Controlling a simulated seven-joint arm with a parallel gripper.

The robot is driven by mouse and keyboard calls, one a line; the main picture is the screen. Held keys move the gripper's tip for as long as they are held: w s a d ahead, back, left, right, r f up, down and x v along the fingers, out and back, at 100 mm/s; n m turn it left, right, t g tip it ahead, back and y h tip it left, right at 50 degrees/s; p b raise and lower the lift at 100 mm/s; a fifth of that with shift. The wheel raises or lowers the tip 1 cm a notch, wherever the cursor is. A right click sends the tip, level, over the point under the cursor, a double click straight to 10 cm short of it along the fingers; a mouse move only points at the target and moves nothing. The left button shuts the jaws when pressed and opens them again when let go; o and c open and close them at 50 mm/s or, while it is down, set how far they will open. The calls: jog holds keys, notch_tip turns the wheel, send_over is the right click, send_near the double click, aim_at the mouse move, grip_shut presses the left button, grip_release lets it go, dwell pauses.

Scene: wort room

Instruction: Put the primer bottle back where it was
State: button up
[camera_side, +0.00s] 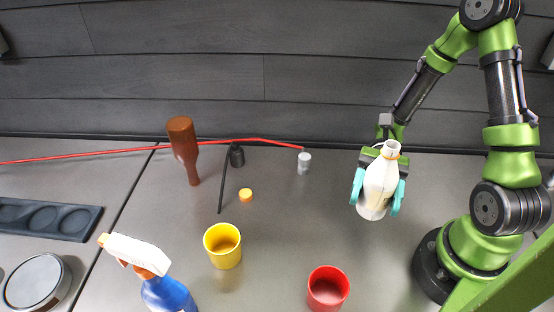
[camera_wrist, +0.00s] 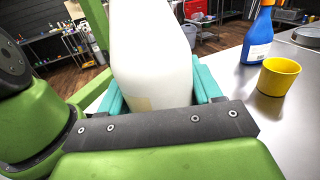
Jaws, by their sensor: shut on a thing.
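The primer bottle looks to be the white bottle (camera_side: 379,186) with an orange-rimmed mouth, at the right of the side view. My gripper (camera_side: 378,192) is shut on it, with a teal finger on each side of its body. The bottle is nearly upright with a slight tilt. I cannot tell surely whether its base touches the table. In the wrist view the white bottle (camera_wrist: 150,55) fills the middle between the teal fingers (camera_wrist: 158,90). Its mouth and base are outside that view. No marked spot for the bottle shows.
A red cup (camera_side: 328,289), yellow cup (camera_side: 223,246), orange cap (camera_side: 246,195), blue spray bottle (camera_side: 168,292) and brown bottle (camera_side: 184,150) stand or lie leftward. A red line (camera_side: 200,145) runs to a small grey cylinder (camera_side: 304,163). A dark tray (camera_side: 45,219) lies far left.

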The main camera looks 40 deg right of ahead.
aim_at(380, 217)
jog(key=f+t, duration=0.1)
jog(key=s+f+m+t, duration=0.1)
jog(key=f, duration=0.1)
jog(key=f+m+t+y, duration=0.1)
jog(key=shift+s+d+f, duration=0.4)
jog(key=w+a, duration=0.2)
jog(key=w, duration=0.2)
jog(key=w+a+f, duration=0.1)
jog(key=w+a, duration=0.1)
jog(key=w, duration=0.3)
jog(key=w+a, duration=0.2)
jog(key=w, duration=0.2)
jog(key=shift+w+a+f, duration=0.2)
jog(key=shift+w+a, duration=0.1)
jog(key=shift+a, duration=0.1)
jog(key=shift+w+f, duration=0.1)
jog(key=shift+f, duration=1.65)
jog(key=shift+f, duration=0.15)
jog(key=o, duration=1.2)
